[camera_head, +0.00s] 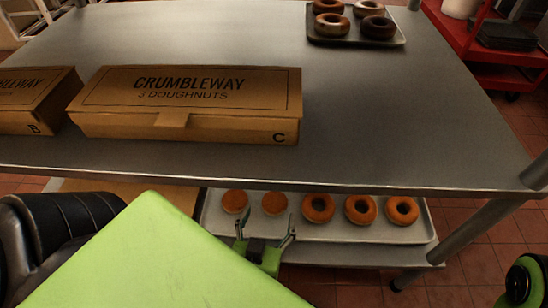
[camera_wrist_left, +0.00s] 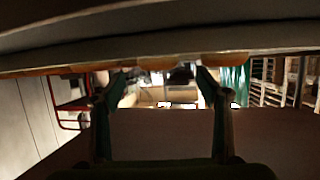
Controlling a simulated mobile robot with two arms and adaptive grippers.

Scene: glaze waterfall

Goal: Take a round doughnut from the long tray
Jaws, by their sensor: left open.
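The long tray (camera_head: 330,236) lies on the lower shelf, under the front edge of the steel table. In it is a row of several doughnuts: two round ones without a hole at the left, the first (camera_head: 234,201) and the second (camera_head: 274,203), then ring doughnuts (camera_head: 319,208) to the right. My left gripper (camera_head: 265,232) is open and empty at the tray's near side, below the two round ones. In the left wrist view its fingers (camera_wrist_left: 158,80) stand apart, with orange doughnut edges (camera_wrist_left: 160,62) showing above. My right gripper is out of view.
Two cardboard doughnut boxes, box B (camera_head: 38,100) and box C (camera_head: 190,103), stand on the steel tabletop (camera_head: 400,130), whose edge overhangs the shelf. A smaller tray (camera_head: 355,42) with several ring doughnuts is at the back. A red cart (camera_head: 490,55) stands at right.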

